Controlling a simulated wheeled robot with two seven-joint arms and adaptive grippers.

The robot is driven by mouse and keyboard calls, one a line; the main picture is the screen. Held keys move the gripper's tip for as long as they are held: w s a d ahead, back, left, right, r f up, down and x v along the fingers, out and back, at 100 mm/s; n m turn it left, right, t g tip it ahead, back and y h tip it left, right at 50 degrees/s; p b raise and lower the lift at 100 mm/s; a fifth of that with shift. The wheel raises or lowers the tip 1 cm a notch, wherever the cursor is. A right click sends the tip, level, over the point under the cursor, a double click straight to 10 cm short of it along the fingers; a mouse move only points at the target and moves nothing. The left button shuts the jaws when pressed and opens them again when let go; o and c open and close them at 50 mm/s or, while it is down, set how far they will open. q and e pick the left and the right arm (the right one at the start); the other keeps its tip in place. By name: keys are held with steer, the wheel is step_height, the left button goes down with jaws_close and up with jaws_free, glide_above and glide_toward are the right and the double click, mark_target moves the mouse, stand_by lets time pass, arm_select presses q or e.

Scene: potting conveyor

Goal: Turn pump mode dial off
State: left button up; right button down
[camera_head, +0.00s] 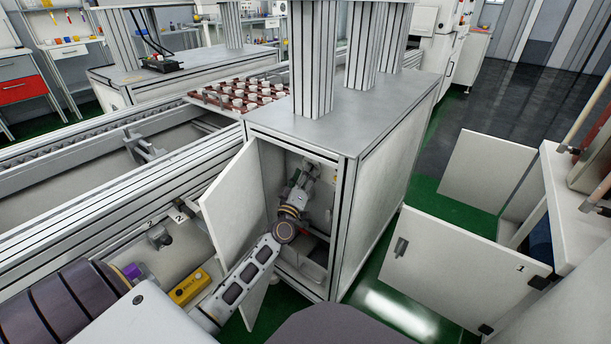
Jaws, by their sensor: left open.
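My left gripper (306,170) reaches into an open grey cabinet (254,122) below the conveyor posts. It is open, with its fingers toward the upper back of the cabinet's inside. The pump mode dial cannot be made out; the gripper and my left arm cover much of the inside. I cannot tell whether the gripper touches anything there. My right gripper is not in view.
The cabinet's open door (232,198) stands just left of my left arm. A yellow box (189,287) lies below the conveyor. At right, a white cabinet has its doors (455,264) open. A red tray (238,94) with several white items sits on the conveyor.

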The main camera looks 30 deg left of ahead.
arm_select(q)
steer(key=shift+w+r, duration=0.15)
steer(key=shift+w, duration=0.15)
steer(key=shift+c, duration=0.2)
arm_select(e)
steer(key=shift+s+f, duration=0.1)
arm_select(q)
jaws_close()
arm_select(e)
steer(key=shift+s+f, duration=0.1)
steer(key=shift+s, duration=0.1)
